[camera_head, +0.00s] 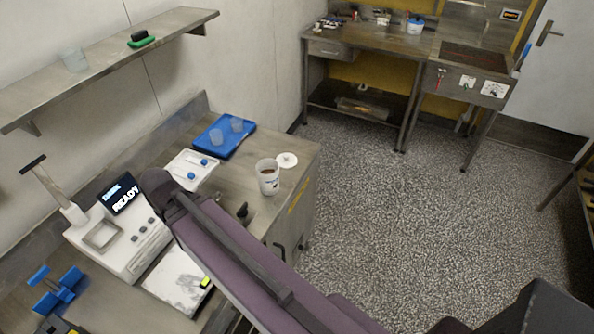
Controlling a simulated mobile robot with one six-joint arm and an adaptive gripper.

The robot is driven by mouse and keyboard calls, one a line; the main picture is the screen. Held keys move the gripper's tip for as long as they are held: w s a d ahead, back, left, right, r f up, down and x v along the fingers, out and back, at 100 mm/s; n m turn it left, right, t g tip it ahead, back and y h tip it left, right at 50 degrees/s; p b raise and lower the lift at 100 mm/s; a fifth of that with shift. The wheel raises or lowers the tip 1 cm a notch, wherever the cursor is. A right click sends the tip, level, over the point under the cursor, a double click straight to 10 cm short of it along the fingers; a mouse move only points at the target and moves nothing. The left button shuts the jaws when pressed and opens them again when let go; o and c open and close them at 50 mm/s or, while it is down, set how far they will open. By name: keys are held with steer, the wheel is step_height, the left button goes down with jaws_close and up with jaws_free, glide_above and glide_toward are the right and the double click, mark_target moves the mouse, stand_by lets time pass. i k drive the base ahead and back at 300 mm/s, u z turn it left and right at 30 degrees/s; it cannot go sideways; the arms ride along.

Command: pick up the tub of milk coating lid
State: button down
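The lid (287,160) is a flat white disc with a small mark at its middle. It lies on the steel counter near the far right corner, just behind and to the right of an open white tub (268,178) with brown contents. The lid is off the tub, and I cannot tell if their edges touch. My purple arm crosses the lower middle of the view, in front of the counter. I cannot make out my gripper in this view, so its place relative to the lid is not shown.
A blue tray (223,136) with clear cups and a white tray (191,170) with small blue items stand left of the tub. A white machine reading READY (122,236) is further left. A wall shelf (105,65) hangs above. Open floor (400,210) lies right of the counter.

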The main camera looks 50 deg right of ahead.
mark_target(285, 161)
steer(key=z, duration=1.05)
steer(key=k, duration=1)
steer(key=i, duration=0.85)
steer(key=z, duration=0.05)
